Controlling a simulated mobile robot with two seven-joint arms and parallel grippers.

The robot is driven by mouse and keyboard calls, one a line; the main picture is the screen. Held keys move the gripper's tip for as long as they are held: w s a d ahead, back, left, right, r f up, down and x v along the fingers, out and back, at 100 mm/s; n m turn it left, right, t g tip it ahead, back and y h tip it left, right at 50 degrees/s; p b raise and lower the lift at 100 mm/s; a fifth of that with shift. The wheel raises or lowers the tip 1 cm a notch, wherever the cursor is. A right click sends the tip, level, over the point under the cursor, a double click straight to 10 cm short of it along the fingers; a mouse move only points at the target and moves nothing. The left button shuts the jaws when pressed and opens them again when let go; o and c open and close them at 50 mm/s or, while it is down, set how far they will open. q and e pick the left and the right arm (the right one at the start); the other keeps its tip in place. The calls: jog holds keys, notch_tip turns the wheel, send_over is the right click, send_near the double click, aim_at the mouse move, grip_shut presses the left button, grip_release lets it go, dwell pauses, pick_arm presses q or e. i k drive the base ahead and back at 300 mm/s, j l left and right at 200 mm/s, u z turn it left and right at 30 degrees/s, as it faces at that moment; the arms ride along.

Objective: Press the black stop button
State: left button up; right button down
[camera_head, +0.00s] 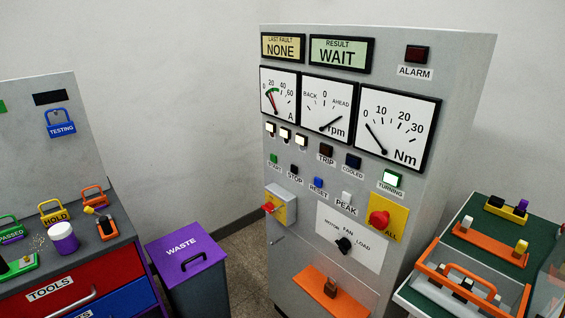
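The black stop button (294,169) is on the front of the grey control cabinet (283,233), above a label reading STOP. It sits between the green START button (273,158) and the blue RESET button (318,182). Nothing covers it. Neither of my grippers shows in the head view.
The RESULT display (342,53) reads WAIT, and the TURNING lamp (391,179) is lit. A red mushroom button (379,220) and a black selector knob (343,245) sit lower down. A purple-lidded WASTE bin (186,257) stands left, an open tray bench (516,238) right.

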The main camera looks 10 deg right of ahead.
aim_at(294, 168)
jog(key=i+j+z, duration=0.1)
jog(key=i+j, duration=0.55)
jog(key=i+j+z, duration=0.1)
jog(key=i+j, duration=0.55)
jog(key=j, duration=0.15)
